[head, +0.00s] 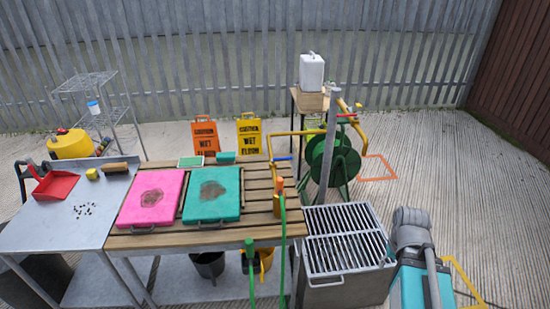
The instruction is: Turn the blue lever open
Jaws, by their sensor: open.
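A small blue lever (283,158) shows just beyond the right back corner of the slatted wooden table. It sits by the down-turned end of a yellow pipe (295,133) and points to the right, roughly level. It is small in the picture, and its joint with the valve is not clear. The yellow pipe runs from a grey upright post (331,135). A red lever (347,115) is on the pipework at the right of the post. My gripper is not in view.
The slatted table (258,205) carries a pink mat (135,210) and a teal mat (225,180). A green hose (283,235) hangs at its right end. A metal-grated basin (350,235) and a green hose reel (345,160) stand right. Concrete floor (430,160) is open at right.

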